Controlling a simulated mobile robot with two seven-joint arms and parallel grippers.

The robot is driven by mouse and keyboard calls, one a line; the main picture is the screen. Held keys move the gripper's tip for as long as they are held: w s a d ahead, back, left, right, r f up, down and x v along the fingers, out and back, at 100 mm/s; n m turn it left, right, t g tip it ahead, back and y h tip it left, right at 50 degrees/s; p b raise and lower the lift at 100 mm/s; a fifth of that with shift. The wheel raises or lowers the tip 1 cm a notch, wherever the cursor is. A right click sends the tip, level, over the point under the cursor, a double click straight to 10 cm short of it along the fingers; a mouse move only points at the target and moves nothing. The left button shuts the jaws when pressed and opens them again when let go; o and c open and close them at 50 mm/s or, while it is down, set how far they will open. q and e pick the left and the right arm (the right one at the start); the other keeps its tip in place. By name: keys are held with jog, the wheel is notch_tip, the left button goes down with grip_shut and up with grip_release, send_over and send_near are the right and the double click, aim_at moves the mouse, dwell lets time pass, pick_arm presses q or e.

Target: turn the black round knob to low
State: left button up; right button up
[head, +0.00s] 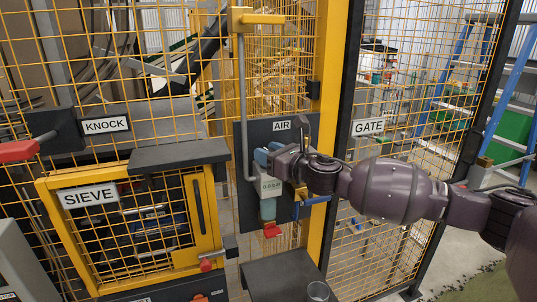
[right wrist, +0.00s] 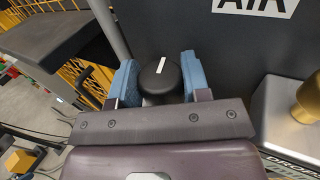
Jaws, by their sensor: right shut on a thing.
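The black round knob (right wrist: 158,84) shows in the right wrist view, with a white pointer line on its top face. My right gripper (right wrist: 159,77) is shut on it, one blue pad on each side. In the head view my right gripper (head: 268,155) reaches in from the right to the dark panel (head: 245,135) marked AIR and hides the knob. Below it, a pale unit (head: 268,186) has a small display that seems to read 0.0 bar. No low mark shows in either view. My left gripper is not in view.
A yellow post (head: 329,110) and the mesh GATE (head: 368,127) stand right of the panel. The SIEVE door (head: 90,196) and a red-ended lever (head: 18,150) are at left. A brass-topped box (right wrist: 308,98) is close beside the gripper.

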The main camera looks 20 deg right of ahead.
jog(key=shift+n+g+y, duration=0.3)
jog(key=shift+y, duration=0.1)
jog(key=o, duration=0.9)
jog(key=shift+o, duration=0.2)
jog(key=b+v, duration=0.2)
jog(key=v, duration=0.8)
jog(key=shift+s+d+b, duration=0.25)
jog(key=shift+s+b, duration=0.05)
jog(key=shift+r, duration=0.1)
